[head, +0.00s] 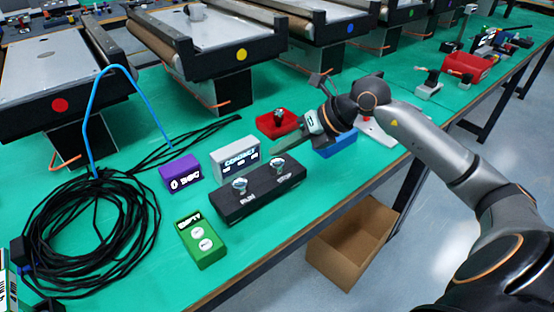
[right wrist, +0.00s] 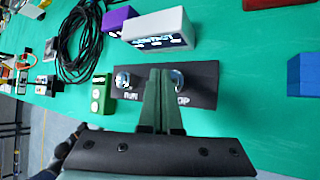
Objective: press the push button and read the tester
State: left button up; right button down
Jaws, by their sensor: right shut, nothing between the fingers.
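A black box (head: 226,209) with two silver-topped push buttons sits on the green table. The left button (head: 240,186) is labelled RUN; the right button (head: 277,163) has a label I read as STOP, partly hidden in the right wrist view. A grey box (head: 228,172) behind it has a lit display that seems to read CONNECT. A green box (head: 211,258) in front shows EMPTY above two round white buttons. Which box is the tester, I cannot tell. My right gripper (head: 274,150) is shut and empty. In the right wrist view its fingertips (right wrist: 158,72) appear between the two buttons.
A purple box (head: 180,174) with a display stands left of the grey box. Coiled black cable (head: 85,230) lies at the left. A cardboard box (head: 350,245) stands beyond the table edge.

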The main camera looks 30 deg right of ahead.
aim_at(282, 164)
jog(key=shift+f+b, duration=0.35)
jog(key=shift+f, duration=0.1)
jog(key=shift+f+b, duration=0.4)
jog(key=shift+f, duration=0.05)
dwell(0.4)
dwell(0.4)
jog(key=shift+r+p, duration=0.6)
jog(key=shift+r, duration=0.25)
jog(key=shift+r+p, duration=1.95)
jog(key=shift+r, duration=0.65)
jog(key=shift+f, duration=0.1)
